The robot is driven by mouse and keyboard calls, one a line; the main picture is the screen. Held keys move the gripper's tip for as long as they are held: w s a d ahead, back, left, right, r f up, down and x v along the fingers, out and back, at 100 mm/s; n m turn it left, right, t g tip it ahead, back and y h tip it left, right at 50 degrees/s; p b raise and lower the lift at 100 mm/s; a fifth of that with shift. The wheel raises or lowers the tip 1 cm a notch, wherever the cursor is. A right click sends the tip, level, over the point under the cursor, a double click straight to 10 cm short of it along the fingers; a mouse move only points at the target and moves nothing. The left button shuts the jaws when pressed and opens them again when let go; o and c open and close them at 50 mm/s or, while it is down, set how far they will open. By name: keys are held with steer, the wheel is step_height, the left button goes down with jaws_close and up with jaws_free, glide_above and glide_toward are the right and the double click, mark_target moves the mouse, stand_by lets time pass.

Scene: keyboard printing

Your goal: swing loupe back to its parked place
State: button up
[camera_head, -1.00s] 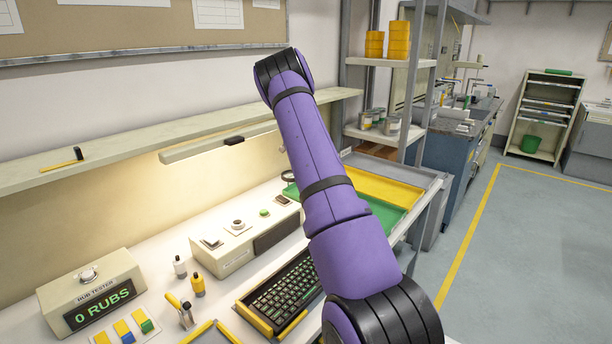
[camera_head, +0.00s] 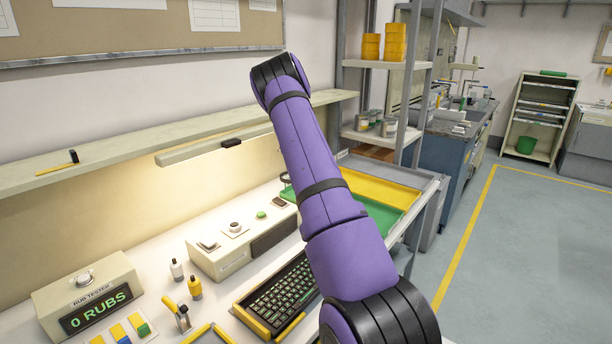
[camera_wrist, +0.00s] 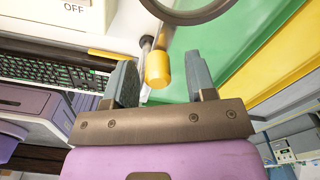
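The loupe shows in the wrist view as a dark ring (camera_wrist: 228,18) at the top, cut off by the frame edge. A yellow knob (camera_wrist: 158,68) on a short grey stem is just below it, seemingly part of the loupe. My gripper (camera_wrist: 160,64) is open, its two grey fingers on either side of the knob in the picture, with gaps on both sides. I cannot tell the depth between knob and fingertips. In the head view a small part of the loupe's dark ring (camera_head: 285,178) shows left of my arm, which hides my gripper.
A keyboard (camera_head: 280,297) lies on the white bench in front of a beige control box (camera_head: 208,262). Green (camera_head: 385,215) and yellow (camera_head: 385,190) trays are right of my arm. A rub tester (camera_head: 88,290) and small bottles stand at left. A shelf rack rises behind.

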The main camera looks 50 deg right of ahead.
steer(key=shift+r, duration=0.1)
steer(key=shift+r, duration=0.3)
steer(key=r, duration=0.3)
steer(key=shift+s+a, duration=0.2)
steer(key=s+a+r, duration=0.1)
steer(key=s+a, duration=0.8)
steer(key=s, duration=0.3)
steer(key=shift+s+a, duration=0.15)
steer(key=shift+s, duration=0.05)
steer(key=shift+r, duration=0.1)
steer(key=s+a+r+n+t+y, duration=0.1)
steer(key=a+r+n, duration=0.7)
steer(key=a, duration=0.5)
steer(key=s+a+r+n+t, duration=0.2)
steer(key=a+r+n, duration=0.5)
steer(key=a+r, duration=0.4)
steer(key=s+a+r+n+t, duration=0.1)
steer(key=s+a+r+n, duration=0.1)
steer(key=s+a+n, duration=0.5)
steer(key=s+a+r+n+t+h, duration=0.1)
steer(key=s+a+r+n, duration=0.1)
steer(key=s+a+n, duration=0.6)
steer(key=shift+s+a+r+n, duration=0.25)
steer(key=shift+s+a+n, duration=0.05)
steer(key=shift+s+a, duration=0.85)
